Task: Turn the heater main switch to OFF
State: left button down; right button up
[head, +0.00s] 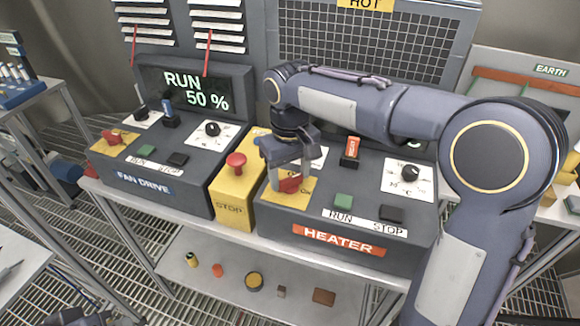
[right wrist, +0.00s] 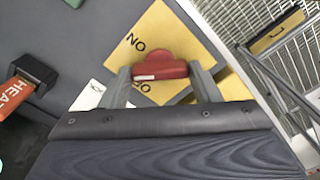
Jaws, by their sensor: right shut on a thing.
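The heater main switch (head: 290,184) is a red knob on a yellow plate (head: 291,200) at the left of the HEATER panel (head: 330,222). My right gripper (head: 286,177) comes down on it from above. In the right wrist view the red knob (right wrist: 160,69) sits between the two fingers of my right gripper (right wrist: 160,75), which are shut on its sides. An ON label shows inverted on the plate (right wrist: 165,35); a second label behind the knob is partly hidden. I cannot tell exactly which mark the knob points to.
A yellow STOP box with a red button (head: 236,163) stands just left of the heater panel. A black dial (head: 411,171) and an orange-tagged switch (head: 351,149) are to the right. The FAN DRIVE panel (head: 160,183) stands further left. Small loose items lie on the lower shelf (head: 235,285).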

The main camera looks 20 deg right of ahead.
aim_at(290, 178)
jog(key=n+p, duration=0.1)
jog(key=n, duration=0.3)
jog(key=shift+r+n+p, duration=0.1)
jog(key=shift+n+p, duration=0.2)
jog(key=shift+p, duration=0.05)
jog(key=shift+n+p, duration=0.55)
jog(key=shift+n, duration=1.25)
jog(key=o, duration=1)
notch_tip(290, 178, up, 8)
jog(key=shift+f, duration=0.15)
